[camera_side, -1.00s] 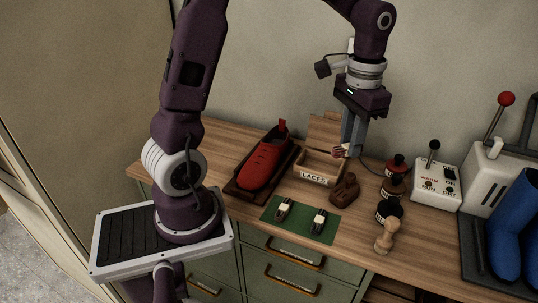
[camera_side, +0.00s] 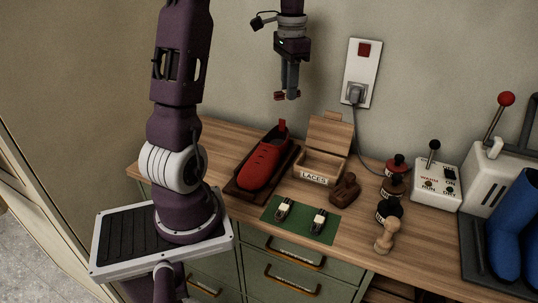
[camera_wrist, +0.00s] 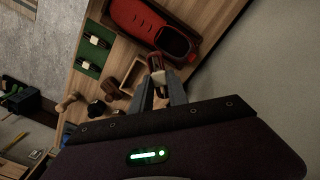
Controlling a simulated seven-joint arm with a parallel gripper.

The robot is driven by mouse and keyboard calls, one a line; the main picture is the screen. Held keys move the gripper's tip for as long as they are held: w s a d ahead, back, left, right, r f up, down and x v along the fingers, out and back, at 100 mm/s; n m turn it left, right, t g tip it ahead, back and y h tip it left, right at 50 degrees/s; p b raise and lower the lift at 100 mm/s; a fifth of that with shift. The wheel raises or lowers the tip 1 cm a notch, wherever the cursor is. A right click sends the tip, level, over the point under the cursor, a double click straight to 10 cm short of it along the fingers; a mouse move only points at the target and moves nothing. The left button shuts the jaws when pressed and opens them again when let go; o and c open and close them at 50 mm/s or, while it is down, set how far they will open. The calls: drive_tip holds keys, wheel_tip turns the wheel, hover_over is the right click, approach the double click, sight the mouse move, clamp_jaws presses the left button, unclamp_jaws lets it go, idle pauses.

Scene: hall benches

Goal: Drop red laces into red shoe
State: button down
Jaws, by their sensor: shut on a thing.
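My gripper (camera_side: 289,95) is shut on the red laces (camera_side: 280,96), a small red bundle with a pale band. It holds them in the air above the back of the bench, higher than the red shoe. In the wrist view the laces (camera_wrist: 155,62) show between the fingertips (camera_wrist: 159,82). The red shoe (camera_side: 264,160) lies on a dark wooden tray (camera_side: 238,190) on the bench, its opening towards the wall. In the wrist view the red shoe (camera_wrist: 145,20) is at the top, with its dark opening (camera_wrist: 173,42) near the laces.
An open wooden box (camera_side: 318,178) labelled LACES stands right of the shoe. A green mat (camera_side: 300,222) with two small brushes or clips lies in front. A brown wooden piece (camera_side: 344,190), several dark tins (camera_side: 392,187), a switch box (camera_side: 436,182) and blue boots (camera_side: 510,235) stand further right.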

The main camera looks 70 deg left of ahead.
sight(280, 97)
drive_tip(key=f, duration=0.1)
drive_tip(key=s+a+f, duration=0.1)
drive_tip(key=f, duration=0.1)
drive_tip(key=a+f, duration=0.1)
drive_tip(key=shift+s+a+f, duration=0.2)
drive_tip(key=shift+s, duration=0.05)
wheel_tip(280, 97, down, 7)
drive_tip(key=shift+r, duration=0.15)
drive_tip(key=c, duration=1.2)
unclamp_jaws()
wheel_tip(280, 97, up, 7)
drive_tip(key=shift+r, duration=0.1)
